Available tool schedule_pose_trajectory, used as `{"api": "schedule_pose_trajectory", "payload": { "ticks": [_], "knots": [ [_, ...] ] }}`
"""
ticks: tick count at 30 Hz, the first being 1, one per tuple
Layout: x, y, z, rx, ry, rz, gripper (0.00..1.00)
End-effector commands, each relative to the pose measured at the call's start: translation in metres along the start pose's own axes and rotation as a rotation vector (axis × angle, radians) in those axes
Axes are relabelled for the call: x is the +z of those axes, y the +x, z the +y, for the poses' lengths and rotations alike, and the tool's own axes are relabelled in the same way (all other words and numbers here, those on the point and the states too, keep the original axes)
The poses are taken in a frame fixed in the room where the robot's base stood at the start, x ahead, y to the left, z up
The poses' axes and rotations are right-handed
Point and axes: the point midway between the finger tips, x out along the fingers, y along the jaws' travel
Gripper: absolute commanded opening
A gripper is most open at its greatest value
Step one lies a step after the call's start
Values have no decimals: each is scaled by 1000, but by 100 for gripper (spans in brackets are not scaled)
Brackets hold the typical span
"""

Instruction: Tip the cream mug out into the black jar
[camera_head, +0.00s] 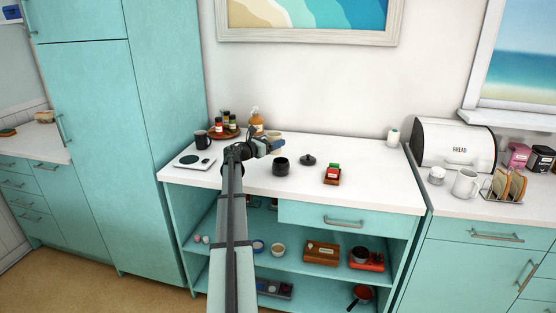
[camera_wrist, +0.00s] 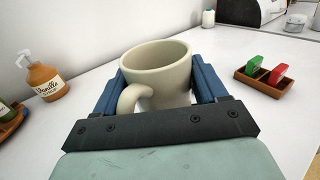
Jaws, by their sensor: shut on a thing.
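The cream mug (camera_wrist: 158,72) is between the two blue fingers of my gripper (camera_wrist: 160,88) in the wrist view, with its handle towards the camera. My gripper is shut on it, and the mug looks roughly upright. Its open rim shows, but its contents cannot be made out. In the head view, my gripper (camera_head: 265,146) is above the white counter, and a small part of the mug (camera_head: 276,135) shows behind it. The black jar (camera_head: 280,167) stands open on the counter, just right of and nearer than my gripper. It does not show in the wrist view.
The black lid (camera_head: 308,159) lies right of the jar. A wooden tray (camera_head: 332,180) with red and green packets is farther right. A syrup bottle (camera_wrist: 45,77), a tray of bottles (camera_head: 223,132), a dark mug (camera_head: 201,139) and a scale (camera_head: 194,162) are at the left.

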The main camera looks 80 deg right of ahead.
Motion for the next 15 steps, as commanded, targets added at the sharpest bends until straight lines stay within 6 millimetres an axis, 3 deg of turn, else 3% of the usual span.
{"api": "schedule_pose_trajectory", "payload": {
  "ticks": [10,15],
  "knots": [
    [2,-2,0,0,23,-1,34],
    [3,-2,3,0,117,0,34]
  ]
}}
